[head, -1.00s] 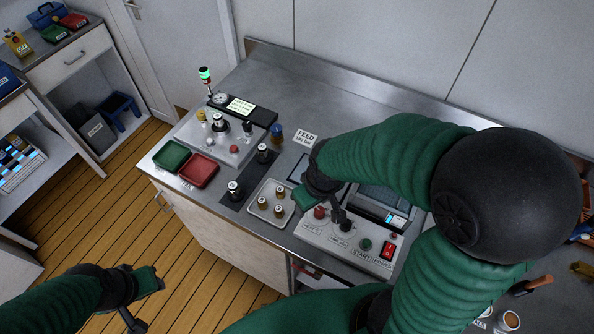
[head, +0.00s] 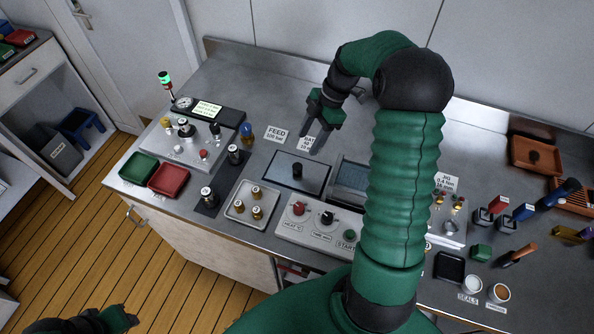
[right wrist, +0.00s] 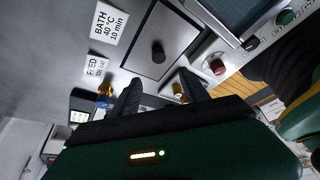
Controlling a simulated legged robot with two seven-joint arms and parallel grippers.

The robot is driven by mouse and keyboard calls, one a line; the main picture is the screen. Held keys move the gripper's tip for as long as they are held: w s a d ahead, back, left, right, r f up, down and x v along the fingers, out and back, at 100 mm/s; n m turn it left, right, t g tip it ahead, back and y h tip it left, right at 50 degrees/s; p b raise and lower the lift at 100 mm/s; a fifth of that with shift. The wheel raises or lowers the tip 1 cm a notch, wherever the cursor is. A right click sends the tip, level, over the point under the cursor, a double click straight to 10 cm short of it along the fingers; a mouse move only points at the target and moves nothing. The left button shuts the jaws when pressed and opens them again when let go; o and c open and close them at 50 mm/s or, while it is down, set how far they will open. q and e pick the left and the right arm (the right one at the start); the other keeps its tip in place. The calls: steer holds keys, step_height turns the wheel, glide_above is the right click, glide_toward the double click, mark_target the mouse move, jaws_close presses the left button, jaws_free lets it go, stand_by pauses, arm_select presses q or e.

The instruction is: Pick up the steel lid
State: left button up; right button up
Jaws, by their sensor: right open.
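The steel lid (head: 311,182) is a flat grey rectangular plate with a dark border and a black knob (head: 297,170). It lies on the counter, left of a grey basin. In the right wrist view the lid (right wrist: 178,36) is at the top centre, its knob beyond the fingertips. My right gripper (head: 314,145) is open and empty, above the counter just behind the lid, apart from the knob. Its two dark fingers (right wrist: 162,84) show spread in the right wrist view. My left gripper (head: 122,320) is low at the bottom left, partly cut off, away from the counter.
A control panel (head: 315,232) with knobs stands in front of the lid. A tray of small brass-capped vials (head: 238,212) is to its left. My right arm hides part of the counter's right side, where jigs and tools lie.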

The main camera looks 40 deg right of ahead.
glide_above(298, 166)
steer(key=d, duration=0.1)
steer(key=f, duration=0.5)
steer(key=shift+s+d, duration=0.2)
steer(key=shift+s, duration=0.05)
steer(key=p+x, duration=0.1)
steer(key=x, duration=0.1)
steer(key=d+p+x, duration=0.1)
steer(key=x, duration=0.2)
steer(key=shift+f, duration=0.55)
steer(key=shift+s+a, duration=0.1)
steer(key=c, duration=0.4)
jaws_close()
